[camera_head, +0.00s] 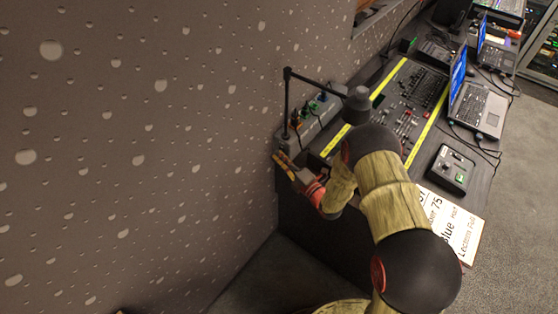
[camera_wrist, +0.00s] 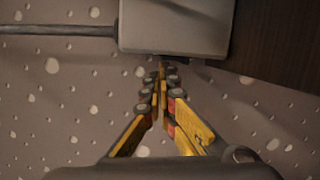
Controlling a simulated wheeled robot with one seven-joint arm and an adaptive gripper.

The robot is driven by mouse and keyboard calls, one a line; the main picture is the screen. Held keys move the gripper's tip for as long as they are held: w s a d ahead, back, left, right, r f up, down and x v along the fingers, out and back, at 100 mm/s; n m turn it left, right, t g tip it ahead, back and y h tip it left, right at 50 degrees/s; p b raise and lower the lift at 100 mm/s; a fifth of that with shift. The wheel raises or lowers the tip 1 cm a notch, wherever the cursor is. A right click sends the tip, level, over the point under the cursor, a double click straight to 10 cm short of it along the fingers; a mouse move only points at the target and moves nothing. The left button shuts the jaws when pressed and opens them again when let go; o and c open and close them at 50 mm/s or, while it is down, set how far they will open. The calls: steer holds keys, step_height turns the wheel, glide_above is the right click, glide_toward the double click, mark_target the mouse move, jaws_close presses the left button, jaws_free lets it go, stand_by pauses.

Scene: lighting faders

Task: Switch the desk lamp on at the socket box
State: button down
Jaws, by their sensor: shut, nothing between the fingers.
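The socket box (camera_head: 313,124) is a long grey box at the left end of the desk, against the wall, with several coloured plugs or switches on its top. The desk lamp has a thin black arm and a dark round head (camera_head: 357,103) that hangs over the box's right side. My gripper (camera_head: 280,158) is shut and empty, just off the near left end of the box. In the wrist view the shut fingertips (camera_wrist: 162,72) point at the edge of a pale grey block (camera_wrist: 175,28), likely the box end. Whether they touch it I cannot tell.
A mixing console (camera_head: 408,100) with yellow edge strips fills the desk beyond. A laptop (camera_head: 478,105), a small black control box (camera_head: 451,168) and a printed sheet (camera_head: 462,225) are to the right. The speckled wall (camera_head: 150,130) is close on the left.

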steer(key=v, duration=1.2)
steer(key=shift+f, duration=0.1)
stand_by(0.4)
